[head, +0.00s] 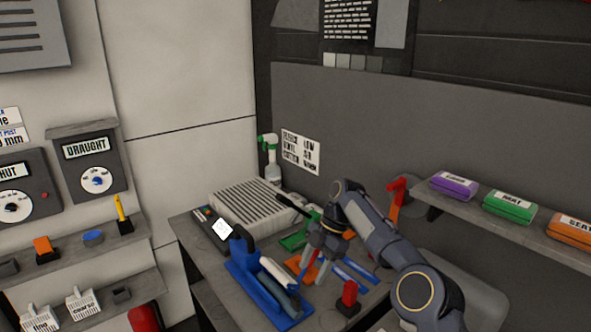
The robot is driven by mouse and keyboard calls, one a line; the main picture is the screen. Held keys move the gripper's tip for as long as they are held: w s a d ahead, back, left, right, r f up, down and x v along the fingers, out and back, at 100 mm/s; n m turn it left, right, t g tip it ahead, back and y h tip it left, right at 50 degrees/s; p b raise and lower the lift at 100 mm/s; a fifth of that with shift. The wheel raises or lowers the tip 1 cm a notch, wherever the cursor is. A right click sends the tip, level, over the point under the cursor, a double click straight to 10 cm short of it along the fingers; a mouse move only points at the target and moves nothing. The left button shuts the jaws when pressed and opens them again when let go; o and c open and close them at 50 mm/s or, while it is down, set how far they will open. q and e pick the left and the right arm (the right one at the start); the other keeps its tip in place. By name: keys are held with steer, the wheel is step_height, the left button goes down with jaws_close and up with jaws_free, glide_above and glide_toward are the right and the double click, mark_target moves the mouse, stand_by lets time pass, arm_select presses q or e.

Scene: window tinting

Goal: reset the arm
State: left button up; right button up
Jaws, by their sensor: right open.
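My right arm comes in from the lower right and reaches over the small grey worktable (190,232) in the corner. My right gripper (313,272) is open and points down over the tools on the table. A red-handled tool and an orange flat piece lie close to or under its fingers; whether it touches them I cannot tell. My left gripper is not in view.
A blue holder (262,297) stands at the table's front. A ribbed grey box (245,207) and a green spray bottle (270,160) stand behind. A wall shelf (505,222) with purple, green and orange boxes is at right. Shelves with small items line the left wall.

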steer(key=s+d+r+m+t+h, duration=0.1)
steer(key=s+d+r+m+t, duration=0.1)
steer(key=s+d+r+m, duration=0.5)
steer(key=s+d+r+m+t, duration=0.3)
steer(key=s+d+r+m, duration=0.1)
steer(key=s+r, duration=0.35)
steer(key=s+d+f+m+t, duration=0.1)
steer(key=s+f+m, duration=0.2)
steer(key=s+m, duration=0.2)
steer(key=s+d+f+m+t, duration=0.1)
steer(key=s+f+m, duration=0.3)
steer(key=s, duration=0.7)
steer(key=s+d+f+m+t, duration=0.1)
steer(key=s+d+f+m, duration=0.1)
steer(key=s+m, duration=0.4)
steer(key=shift+s+f+t+b, duration=0.4)
steer(key=shift+s+f, duration=0.35)
steer(key=shift+s, duration=0.45)
